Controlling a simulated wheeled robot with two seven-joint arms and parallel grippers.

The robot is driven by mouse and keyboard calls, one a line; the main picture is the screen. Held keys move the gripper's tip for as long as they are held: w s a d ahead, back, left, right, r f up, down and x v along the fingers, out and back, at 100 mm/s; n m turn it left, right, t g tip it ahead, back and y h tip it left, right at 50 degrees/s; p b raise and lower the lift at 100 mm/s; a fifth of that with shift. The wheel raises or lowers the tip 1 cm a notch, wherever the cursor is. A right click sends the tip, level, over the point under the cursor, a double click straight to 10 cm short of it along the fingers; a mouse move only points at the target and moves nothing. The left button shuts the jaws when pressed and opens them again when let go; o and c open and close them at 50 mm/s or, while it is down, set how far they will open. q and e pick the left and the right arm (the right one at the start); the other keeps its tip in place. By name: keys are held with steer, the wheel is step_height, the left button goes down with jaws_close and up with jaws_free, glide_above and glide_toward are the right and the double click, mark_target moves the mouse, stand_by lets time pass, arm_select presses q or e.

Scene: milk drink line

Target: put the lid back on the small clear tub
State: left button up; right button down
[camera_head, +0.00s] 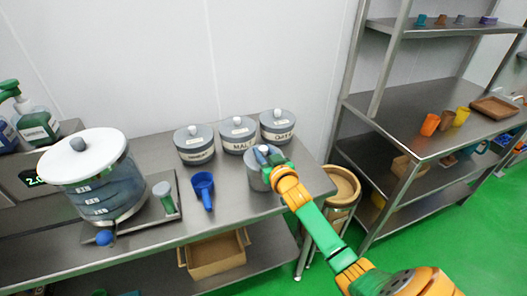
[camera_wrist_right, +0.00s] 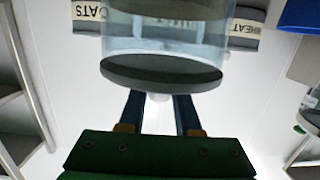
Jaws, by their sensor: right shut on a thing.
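The small clear tub (camera_head: 258,182) stands on the steel counter in front of the labelled canisters, partly hidden by my right gripper (camera_head: 265,156). In the right wrist view the clear tub (camera_wrist_right: 165,32) shows upside down, with the dark grey lid (camera_wrist_right: 160,73) across its mouth. The lid lines up with the tub's rim; I cannot tell whether it is fully seated. My right gripper (camera_wrist_right: 158,105) is shut on the lid's pale knob, between its two blue fingers. My left gripper is not in view.
Several grey-lidded canisters (camera_head: 238,134) stand close behind the tub. A blue scoop (camera_head: 203,188) lies to its left. A large clear container with a white lid (camera_head: 95,152) stands further left. A steel shelf rack (camera_head: 430,110) and a round wooden-topped bin (camera_head: 342,183) are on the right.

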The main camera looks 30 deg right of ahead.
steer(key=shift+w+d+f, duration=0.1)
stand_by(0.4)
steer(key=shift+p, duration=0.4)
stand_by(0.3)
steer(key=shift+f, duration=0.1)
stand_by(0.5)
stand_by(0.5)
steer(key=shift+c, duration=0.2)
jaws_free()
stand_by(0.3)
